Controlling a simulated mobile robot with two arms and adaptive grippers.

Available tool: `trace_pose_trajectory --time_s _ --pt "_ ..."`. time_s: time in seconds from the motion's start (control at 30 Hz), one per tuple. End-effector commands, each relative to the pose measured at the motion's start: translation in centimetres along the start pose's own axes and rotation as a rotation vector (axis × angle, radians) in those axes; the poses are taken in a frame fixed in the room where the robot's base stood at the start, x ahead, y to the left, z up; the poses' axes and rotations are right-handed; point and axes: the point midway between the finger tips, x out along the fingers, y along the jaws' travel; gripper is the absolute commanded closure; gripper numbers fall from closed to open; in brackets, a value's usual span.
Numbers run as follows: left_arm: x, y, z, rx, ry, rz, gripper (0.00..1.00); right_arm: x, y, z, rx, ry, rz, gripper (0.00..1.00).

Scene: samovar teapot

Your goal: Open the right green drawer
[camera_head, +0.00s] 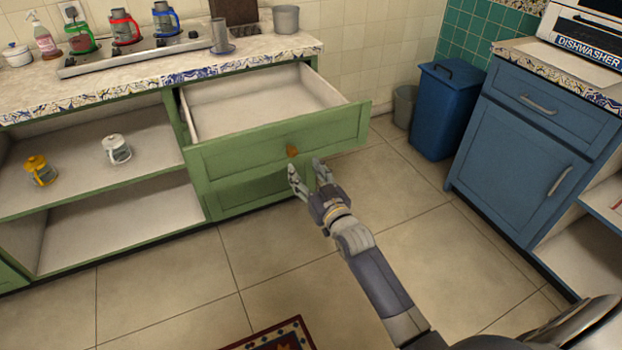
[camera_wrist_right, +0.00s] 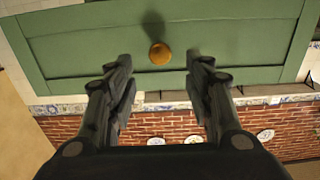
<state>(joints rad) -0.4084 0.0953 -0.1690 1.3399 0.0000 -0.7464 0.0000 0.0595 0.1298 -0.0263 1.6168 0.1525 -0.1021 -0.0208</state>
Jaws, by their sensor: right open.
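The right green drawer (camera_head: 245,155) is pulled out from the green counter in the head view, and its empty white inside shows. Its round orange-brown knob (camera_head: 292,151) sits on the middle of the front. My right gripper (camera_head: 308,164) is open just in front of and slightly below the knob in the head view. In the right wrist view the green drawer front (camera_wrist_right: 80,45) fills the top, and the knob (camera_wrist_right: 160,53) lies ahead of and between the two spread fingers of my right gripper (camera_wrist_right: 158,75), apart from both. My left gripper is not in view.
Open shelves on the left hold a yellow pot (camera_head: 40,170) and a white pot (camera_head: 116,149). A blue bin (camera_head: 446,108) and blue cabinet (camera_head: 525,150) stand at the right. The tiled floor before the drawer is clear, with a rug (camera_head: 285,336) at the bottom.

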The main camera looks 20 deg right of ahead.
Motion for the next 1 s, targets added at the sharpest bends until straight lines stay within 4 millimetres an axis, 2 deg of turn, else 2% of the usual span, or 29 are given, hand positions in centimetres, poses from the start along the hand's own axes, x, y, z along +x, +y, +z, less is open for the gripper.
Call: trace_pose_trajectory --time_s 0.1,0.23,0.8,0.93,1.0 --pt "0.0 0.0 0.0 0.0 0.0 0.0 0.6 -1.5 0.0 0.1 0.0 0.0 0.0 0.52" --pt "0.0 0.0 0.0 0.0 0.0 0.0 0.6 -2.4 0.0 0.0 0.0 0.001 0.0 0.52" --pt "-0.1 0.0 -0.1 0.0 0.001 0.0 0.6 -2.6 0.0 0.1 0.0 -0.004 -0.001 0.52" --pt "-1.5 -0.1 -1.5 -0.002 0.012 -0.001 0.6 -3.9 -0.8 1.5 -0.006 -0.078 -0.014 0.52" --pt "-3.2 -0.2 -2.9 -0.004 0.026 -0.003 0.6 -5.5 -1.6 3.1 -0.014 -0.163 -0.027 0.52"
